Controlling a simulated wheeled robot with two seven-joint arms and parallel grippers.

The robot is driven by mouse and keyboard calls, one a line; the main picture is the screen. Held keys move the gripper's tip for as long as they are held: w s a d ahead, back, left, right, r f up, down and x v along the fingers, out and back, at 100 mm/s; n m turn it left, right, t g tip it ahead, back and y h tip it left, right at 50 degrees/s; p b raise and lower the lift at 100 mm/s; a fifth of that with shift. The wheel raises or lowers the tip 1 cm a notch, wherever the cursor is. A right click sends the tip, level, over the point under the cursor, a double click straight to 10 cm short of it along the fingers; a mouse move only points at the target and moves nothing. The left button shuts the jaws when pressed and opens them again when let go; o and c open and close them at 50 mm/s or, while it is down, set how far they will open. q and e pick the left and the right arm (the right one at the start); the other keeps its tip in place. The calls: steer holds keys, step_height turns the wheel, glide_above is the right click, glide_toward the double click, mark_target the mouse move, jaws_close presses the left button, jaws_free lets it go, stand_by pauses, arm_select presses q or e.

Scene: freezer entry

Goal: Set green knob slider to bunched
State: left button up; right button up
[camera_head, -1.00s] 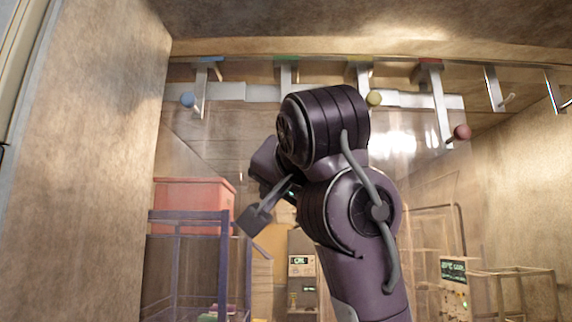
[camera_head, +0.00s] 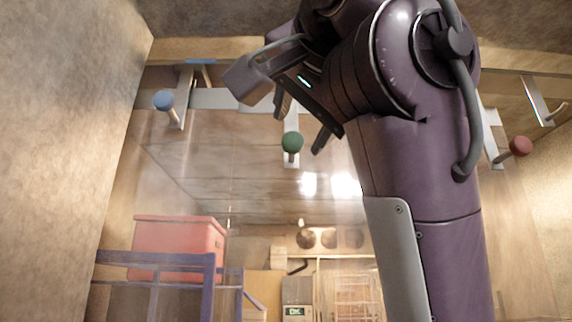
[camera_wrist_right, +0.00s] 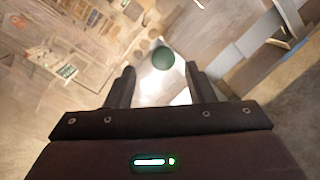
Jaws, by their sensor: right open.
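In the right wrist view the green knob (camera_wrist_right: 163,58) sits just beyond and between the fingertips. My right gripper (camera_head: 300,125) is open, with its two fingers pointing down toward the knob. The right wrist view also shows its fingers apart (camera_wrist_right: 160,75). I see no contact between fingers and knob. The upper part of the strip is hidden behind my gripper. My left gripper is not in view.
A blue knob (camera_head: 164,100) hangs on its strip to the left, and a red knob (camera_head: 519,146) to the right. A horizontal rail (camera_head: 215,98) runs behind them. My right arm covers the space between green and red. A red bin (camera_head: 175,248) stands low at left.

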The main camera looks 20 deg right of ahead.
mark_target(295, 137)
steer(key=shift+w+r+p, duration=0.2)
steer(key=shift+r+p, duration=0.2)
steer(key=shift+p, duration=0.3)
steer(key=shift+r+p, duration=0.25)
steer(key=shift+p, duration=0.95)
steer(key=w, duration=0.1)
steer(key=w+p, duration=0.1)
steer(key=w, duration=0.1)
steer(key=shift+d+f, duration=0.1)
steer(key=shift+d, duration=0.2)
steer(key=w, duration=0.1)
steer(key=w+p, duration=0.1)
steer(key=shift+w+d+f, duration=0.2)
steer(key=shift+w+f, duration=0.05)
steer(key=shift+w, duration=0.1)
steer(key=shift+w+f, duration=0.1)
steer(key=shift+w, duration=0.15)
steer(key=shift+s, duration=0.35)
steer(key=c, duration=0.9)
jaws_close()
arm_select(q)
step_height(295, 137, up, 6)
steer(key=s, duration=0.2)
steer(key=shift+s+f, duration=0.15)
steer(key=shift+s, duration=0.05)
arm_select(e)
steer(key=shift+a, duration=0.1)
